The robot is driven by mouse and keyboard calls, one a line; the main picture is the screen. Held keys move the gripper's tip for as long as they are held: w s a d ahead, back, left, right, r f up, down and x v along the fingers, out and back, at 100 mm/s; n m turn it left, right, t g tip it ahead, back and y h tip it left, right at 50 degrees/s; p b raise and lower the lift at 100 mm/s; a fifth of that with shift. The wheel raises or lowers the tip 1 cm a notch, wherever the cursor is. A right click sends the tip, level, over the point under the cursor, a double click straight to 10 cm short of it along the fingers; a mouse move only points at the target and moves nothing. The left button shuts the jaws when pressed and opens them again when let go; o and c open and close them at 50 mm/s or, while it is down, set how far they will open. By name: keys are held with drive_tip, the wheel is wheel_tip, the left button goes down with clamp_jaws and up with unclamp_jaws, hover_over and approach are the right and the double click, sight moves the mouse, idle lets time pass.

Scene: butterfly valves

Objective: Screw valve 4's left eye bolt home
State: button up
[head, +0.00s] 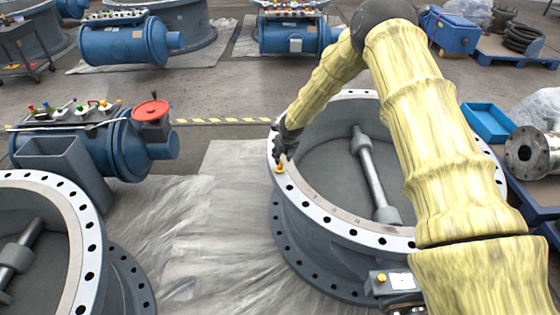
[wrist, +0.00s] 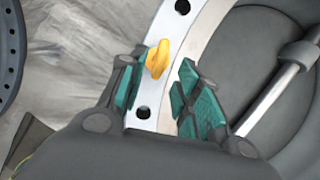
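The large round valve (head: 335,205) has a pale flange ring with bolt holes. A yellow eye bolt (head: 280,170) stands on the left side of that ring. In the wrist view the eye bolt (wrist: 157,58) shows on the flange (wrist: 187,45), between two dark holes. My gripper (head: 284,152) is over the left rim, right by the eye bolt. In the wrist view my gripper (wrist: 161,72) is open, its green-padded fingers on either side of the bolt with gaps, the bolt near the fingertips. How deep the thread sits cannot be told. No valve number is readable.
A second valve (head: 70,220) stands at front left. A blue actuator (head: 125,150) with a red handwheel (head: 151,110) is behind it. The valve's disc shaft (head: 368,170) crosses the bore. A blue crate (head: 487,122) is at right. Plastic sheeting covers the floor between the valves.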

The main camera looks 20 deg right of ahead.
drive_tip(key=shift+x, duration=2.4)
clamp_jaws()
